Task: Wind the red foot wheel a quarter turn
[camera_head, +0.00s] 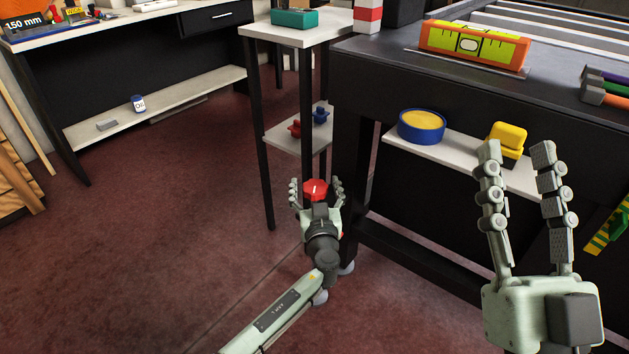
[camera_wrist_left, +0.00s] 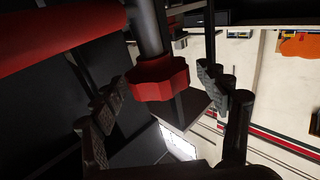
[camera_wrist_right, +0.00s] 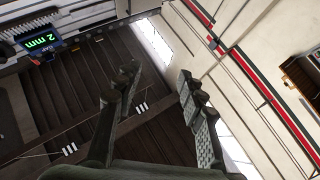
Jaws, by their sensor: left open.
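The red foot wheel (camera_head: 315,188) is a lobed knob low on the front leg of the dark table. In the left wrist view the red wheel (camera_wrist_left: 158,79) sits around a dark round post, just beyond the fingertips. My left gripper (camera_head: 316,190) is open, with one finger on either side of the wheel. In its wrist view the left gripper's fingers (camera_wrist_left: 165,88) stand apart, and I cannot tell whether either touches the wheel. My right gripper (camera_head: 516,150) is open and empty in front of the table's shelf; its spread fingers also show in the right wrist view (camera_wrist_right: 155,78).
The dark grid table (camera_head: 365,60) carries an orange and yellow level (camera_head: 474,46). Its white shelf (camera_head: 462,158) holds a blue-rimmed yellow round tub (camera_head: 421,126) and a yellow block (camera_head: 508,136). A small side stand (camera_head: 262,28) is close behind the wheel. The floor at left is clear.

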